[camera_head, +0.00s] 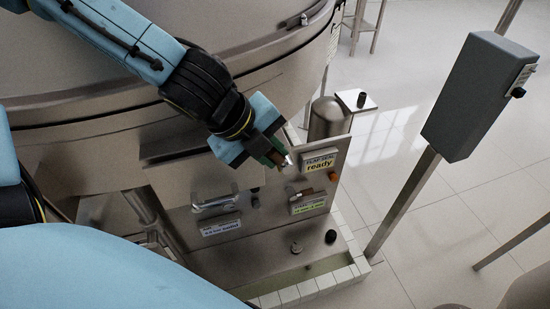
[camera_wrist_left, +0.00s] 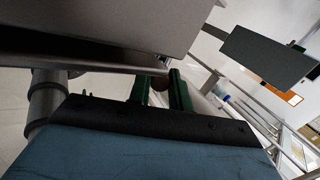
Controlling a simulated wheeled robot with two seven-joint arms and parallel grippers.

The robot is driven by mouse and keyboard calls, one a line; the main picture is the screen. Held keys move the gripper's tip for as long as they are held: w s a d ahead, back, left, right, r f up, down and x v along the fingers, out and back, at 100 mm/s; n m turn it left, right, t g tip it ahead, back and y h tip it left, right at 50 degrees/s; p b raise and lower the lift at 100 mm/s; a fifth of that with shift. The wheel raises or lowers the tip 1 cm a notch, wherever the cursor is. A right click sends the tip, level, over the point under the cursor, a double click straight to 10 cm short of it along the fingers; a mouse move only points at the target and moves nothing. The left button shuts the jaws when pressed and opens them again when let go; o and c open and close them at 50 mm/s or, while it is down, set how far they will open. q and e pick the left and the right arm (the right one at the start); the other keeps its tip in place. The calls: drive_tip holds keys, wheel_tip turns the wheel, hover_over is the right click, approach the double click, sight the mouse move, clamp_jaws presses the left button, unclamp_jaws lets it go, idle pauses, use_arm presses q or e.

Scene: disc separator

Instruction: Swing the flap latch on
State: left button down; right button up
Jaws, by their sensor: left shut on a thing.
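My left gripper (camera_head: 280,157) reaches down from the upper left to the separator's front panel (camera_head: 268,205). It is shut on a small part beside the "FLAP SEAL ready" label (camera_head: 320,160), which I take to be the flap latch (camera_head: 288,160). Only a bright metal bit of the latch shows past the fingertips; the rest is hidden. In the left wrist view the two green fingers (camera_wrist_left: 160,92) stand either side of a small brownish round part, against the metal edge. My right gripper is out of view.
The large steel drum (camera_head: 80,60) stands behind the panel. Below are a metal handle (camera_head: 214,202), another label (camera_head: 308,204), an orange button (camera_head: 333,176) and a black knob (camera_head: 331,237). A grey box on a post (camera_head: 480,95) stands at right, with open tiled floor around it.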

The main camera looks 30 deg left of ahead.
use_arm(q)
drive_tip(key=shift+s+a+f, duration=0.1)
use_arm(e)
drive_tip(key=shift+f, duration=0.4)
use_arm(q)
drive_tip(key=c, duration=1.3)
unclamp_jaws()
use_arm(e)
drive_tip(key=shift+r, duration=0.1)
